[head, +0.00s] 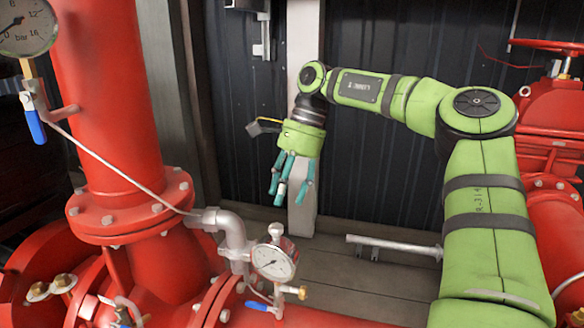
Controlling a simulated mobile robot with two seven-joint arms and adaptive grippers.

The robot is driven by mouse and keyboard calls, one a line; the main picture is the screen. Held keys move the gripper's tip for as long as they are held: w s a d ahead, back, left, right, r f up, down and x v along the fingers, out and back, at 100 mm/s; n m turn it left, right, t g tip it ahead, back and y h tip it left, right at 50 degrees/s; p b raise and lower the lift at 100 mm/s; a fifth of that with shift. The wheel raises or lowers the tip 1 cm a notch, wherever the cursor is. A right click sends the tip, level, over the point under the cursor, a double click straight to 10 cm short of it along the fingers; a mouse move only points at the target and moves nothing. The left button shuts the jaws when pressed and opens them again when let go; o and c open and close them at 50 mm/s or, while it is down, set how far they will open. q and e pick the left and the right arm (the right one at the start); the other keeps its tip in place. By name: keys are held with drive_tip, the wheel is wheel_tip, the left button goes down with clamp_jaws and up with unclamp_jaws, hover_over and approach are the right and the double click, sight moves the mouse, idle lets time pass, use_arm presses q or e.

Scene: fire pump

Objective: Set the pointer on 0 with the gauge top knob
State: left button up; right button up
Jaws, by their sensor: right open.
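A round white-faced gauge (273,262) stands on the red pipework at the lower middle. Its small silver top knob (276,230) sticks up from the rim. The dark pointer shows on the dial, but the picture is too small to read its exact mark. My right gripper (289,187) hangs fingers down, above the gauge knob and apart from it. Its teal fingers are spread, and nothing shows between them. My left gripper is out of view.
A large red pipe (105,90) with a bolted flange stands at left. A grey elbow pipe (233,240) rises just left of the gauge. A bigger gauge (24,26) is at top left. A blue-handled valve (259,306) and brass fitting (294,292) sit below the gauge.

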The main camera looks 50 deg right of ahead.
drive_tip(key=v, duration=0.5)
drive_tip(key=shift+r, duration=0.4)
